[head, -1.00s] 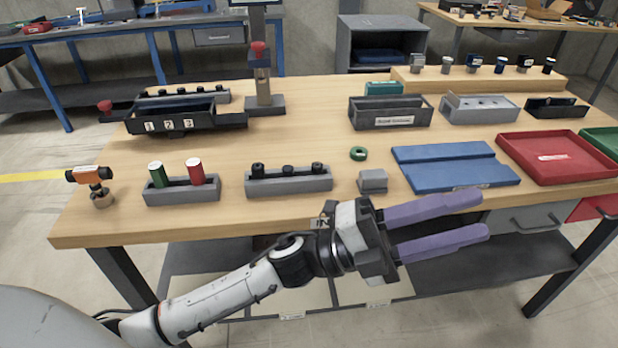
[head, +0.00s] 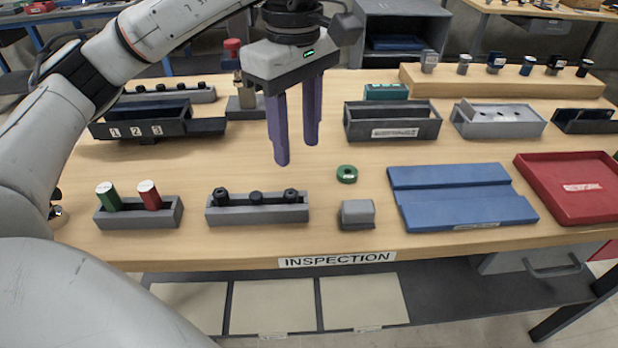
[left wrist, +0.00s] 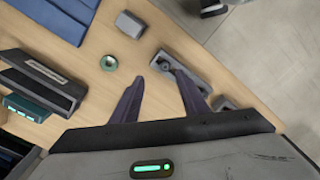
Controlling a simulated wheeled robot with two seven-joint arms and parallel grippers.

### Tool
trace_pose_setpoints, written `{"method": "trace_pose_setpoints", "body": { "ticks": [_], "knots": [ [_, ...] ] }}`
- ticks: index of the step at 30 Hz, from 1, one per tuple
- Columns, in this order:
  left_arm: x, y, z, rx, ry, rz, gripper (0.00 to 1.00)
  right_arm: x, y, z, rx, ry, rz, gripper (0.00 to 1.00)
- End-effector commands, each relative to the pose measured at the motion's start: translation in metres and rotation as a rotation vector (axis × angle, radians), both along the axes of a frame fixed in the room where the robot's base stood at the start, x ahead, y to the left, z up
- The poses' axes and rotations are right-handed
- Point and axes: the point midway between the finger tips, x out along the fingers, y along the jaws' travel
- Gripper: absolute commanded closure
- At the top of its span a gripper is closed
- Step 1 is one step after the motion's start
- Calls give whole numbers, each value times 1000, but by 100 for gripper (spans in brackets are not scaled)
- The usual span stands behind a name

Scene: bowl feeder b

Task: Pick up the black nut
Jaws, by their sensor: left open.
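A grey holder (head: 258,214) near the table's front edge bears three black pieces, left (head: 222,196), middle (head: 256,198) and right (head: 291,195). They are small, and I cannot tell which one is the black nut. My left gripper (head: 296,153) is open and empty, pointing down above the table, behind and above the holder's right part. In the left wrist view the grey holder (left wrist: 194,79) lies beyond the open fingertips (left wrist: 160,76), partly hidden by a finger. My right gripper is not in view.
A green ring (head: 347,174) lies right of the holder, behind a grey block (head: 357,214). A holder with green and red cylinders (head: 140,216) stands left. A blue plate (head: 462,196) and red tray (head: 572,190) are right. A dark numbered bin (head: 150,126) is behind left.

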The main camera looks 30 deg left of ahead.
Motion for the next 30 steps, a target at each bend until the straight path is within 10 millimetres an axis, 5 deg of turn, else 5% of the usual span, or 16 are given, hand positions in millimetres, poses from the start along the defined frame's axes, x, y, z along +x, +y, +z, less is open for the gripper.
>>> {"method": "trace_pose_setpoints", "body": {
  "ticks": [6, 21, 30],
  "knots": [
    [-1, 1, -36, 3, 5, -1, 59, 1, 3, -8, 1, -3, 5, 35],
    [-4, 8, -89, 2, 4, 1, 59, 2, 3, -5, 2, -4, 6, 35],
    [-4, 8, -99, 0, 1, 1, 59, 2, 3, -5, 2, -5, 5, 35]
  ]
}}
